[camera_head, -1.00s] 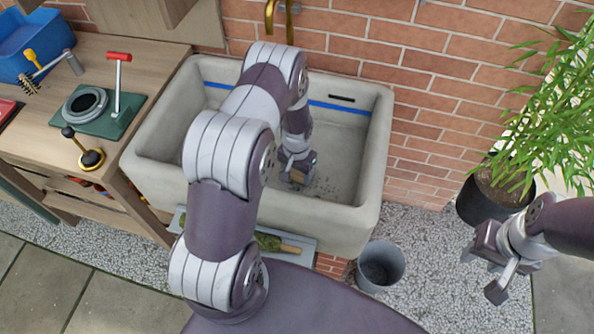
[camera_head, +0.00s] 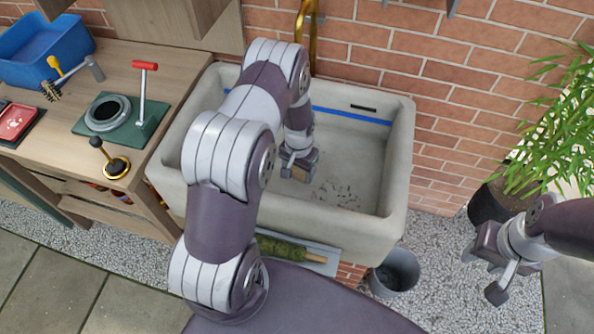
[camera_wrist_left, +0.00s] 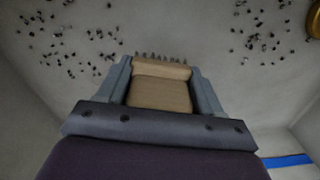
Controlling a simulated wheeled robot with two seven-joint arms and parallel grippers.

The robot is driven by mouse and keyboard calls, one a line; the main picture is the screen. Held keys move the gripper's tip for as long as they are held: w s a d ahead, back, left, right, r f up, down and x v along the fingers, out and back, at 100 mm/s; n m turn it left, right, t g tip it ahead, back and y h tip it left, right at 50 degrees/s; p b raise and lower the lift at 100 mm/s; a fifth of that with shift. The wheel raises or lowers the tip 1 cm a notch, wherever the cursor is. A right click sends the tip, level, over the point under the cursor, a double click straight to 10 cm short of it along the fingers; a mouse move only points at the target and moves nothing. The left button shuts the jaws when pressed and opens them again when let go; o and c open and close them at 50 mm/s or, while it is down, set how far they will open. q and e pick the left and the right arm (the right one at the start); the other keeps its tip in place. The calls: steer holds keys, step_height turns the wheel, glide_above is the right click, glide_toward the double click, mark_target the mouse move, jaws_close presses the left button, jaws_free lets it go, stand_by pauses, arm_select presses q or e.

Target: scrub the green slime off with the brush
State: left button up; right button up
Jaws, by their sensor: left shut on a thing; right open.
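My left gripper (camera_head: 300,165) is down inside the pale stone sink (camera_head: 394,180). In the left wrist view, my left gripper (camera_wrist_left: 162,85) is shut on a tan wooden-backed brush (camera_wrist_left: 160,94); dark bristle tips show at its far edge. Dark specks (camera_head: 338,193) lie scattered on the sink floor, and they also show in the left wrist view (camera_wrist_left: 258,40). I see no clear green slime inside the sink; my left arm hides part of it. My right gripper (camera_head: 484,274) is open and empty, outside the sink to the right.
A green mossy roll (camera_head: 280,249) with a wooden end lies on a ledge before the sink. A grey bucket (camera_head: 396,273) stands at the sink's front right. A brass tap (camera_head: 306,35) rises behind. A wooden bench (camera_head: 125,60) with tools stands left; a potted plant (camera_head: 488,203) stands right.

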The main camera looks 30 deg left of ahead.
arm_select(q)
steer(key=shift+r+p, duration=0.3)
steer(key=shift+r, duration=0.35)
steer(key=shift+w+a+r+p, duration=0.1)
steer(key=shift+r+p, duration=0.5)
steer(key=shift+r, duration=0.1)
steer(key=shift+r+p, duration=0.7)
steer(key=shift+r, duration=0.3)
